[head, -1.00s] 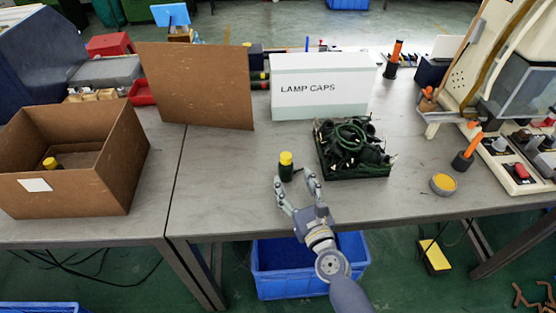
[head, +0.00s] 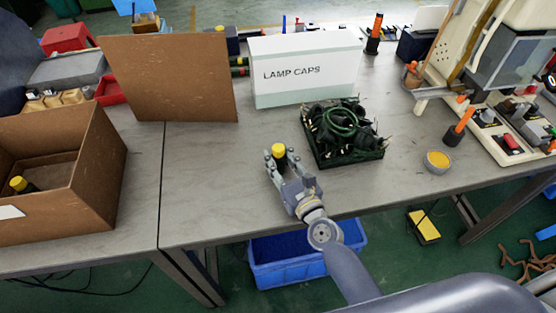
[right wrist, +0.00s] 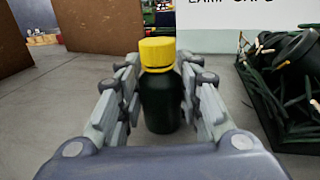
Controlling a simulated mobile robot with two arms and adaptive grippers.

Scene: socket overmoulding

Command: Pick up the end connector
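The end connector, a dark green cylinder with a yellow top (head: 279,151), stands upright on the table near its front edge. It also shows in the right wrist view (right wrist: 160,95), between the fingers of my right gripper (right wrist: 160,100). In the head view my right gripper (head: 283,165) reaches in from the front, its fingers apart on either side of the connector. The fingers look spread, with no clear grip; contact on the right side is hard to tell. My left gripper is not in view.
A dark tray of green cables (head: 345,158) lies close to the right of my gripper. Behind stand a white LAMP CAPS box (head: 305,75) and an upright brown board (head: 170,80). An open cardboard box (head: 95,190) at left holds another yellow-topped piece (head: 20,184).

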